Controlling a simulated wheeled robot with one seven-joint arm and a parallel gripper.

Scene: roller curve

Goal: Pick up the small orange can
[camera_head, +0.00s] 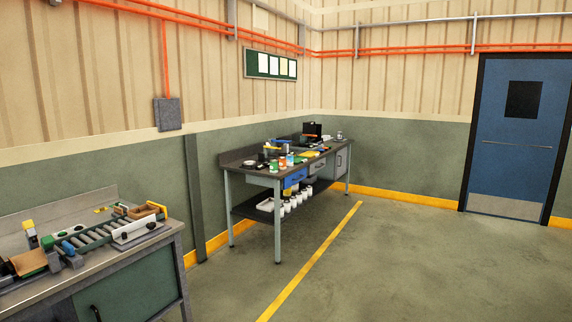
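A cluster of small cans stands on the near part of the far workbench (238,162). One small can with orange on it (282,162) stands between a can with a green label (274,166) and a bluish can (290,160). At this distance the cans are tiny and their exact colours and edges are hard to tell. My gripper is not in view.
A nearer bench (158,238) at left carries a roller conveyor (95,238), a brown box and tools. White bottles (287,206) stand on the far bench's lower shelf. Open floor (400,255) with a yellow line lies right. A blue door (519,140) stands at far right.

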